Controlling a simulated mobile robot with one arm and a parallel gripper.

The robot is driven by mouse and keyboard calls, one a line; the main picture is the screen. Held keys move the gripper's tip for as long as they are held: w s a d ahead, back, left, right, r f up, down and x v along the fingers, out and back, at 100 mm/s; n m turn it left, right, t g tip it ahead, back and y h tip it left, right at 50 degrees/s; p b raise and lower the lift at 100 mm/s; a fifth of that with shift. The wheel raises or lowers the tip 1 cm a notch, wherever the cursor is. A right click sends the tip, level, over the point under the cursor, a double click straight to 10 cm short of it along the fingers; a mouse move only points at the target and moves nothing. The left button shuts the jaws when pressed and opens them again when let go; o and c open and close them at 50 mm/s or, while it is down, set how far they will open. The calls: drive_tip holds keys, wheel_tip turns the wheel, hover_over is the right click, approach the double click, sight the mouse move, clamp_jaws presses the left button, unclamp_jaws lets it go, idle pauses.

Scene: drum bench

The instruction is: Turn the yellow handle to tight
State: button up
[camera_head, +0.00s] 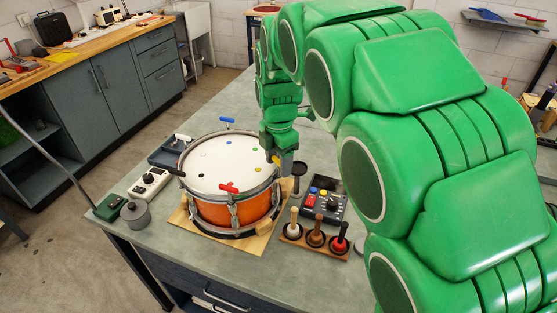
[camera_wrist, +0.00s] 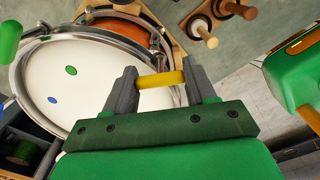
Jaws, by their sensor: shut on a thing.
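The drum (camera_head: 228,165) has a white head with coloured dots and an orange shell, and sits on a wooden board on the bench. The yellow handle (camera_wrist: 160,79) lies crosswise between the two grey fingers of my gripper (camera_wrist: 161,82), beside the drum's rim. In the head view, my gripper (camera_head: 277,155) reaches down at the drum's right edge, and only a small yellow bit of the handle (camera_head: 276,160) shows there. My gripper is shut on the handle. The stem under the handle is hidden.
Red (camera_head: 229,188), blue (camera_head: 227,120) and black (camera_head: 175,172) handles stand around the rim. Right of the drum are a control box (camera_head: 327,204) and a rack of knobbed tools (camera_head: 315,239). A white device (camera_head: 148,184) and a tray (camera_head: 165,155) stand left.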

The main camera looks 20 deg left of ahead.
drive_tip(key=m, duration=1.3)
drive_tip(key=shift+m, duration=0.4)
drive_tip(key=m, duration=0.7)
drive_tip(key=shift+r, duration=0.1)
drive_tip(key=m, duration=0.6)
drive_tip(key=shift+w, duration=0.1)
drive_tip(key=m, duration=1.5)
drive_tip(key=shift+m, duration=0.4)
drive_tip(key=m, duration=0.4)
drive_tip(key=shift+m, duration=0.4)
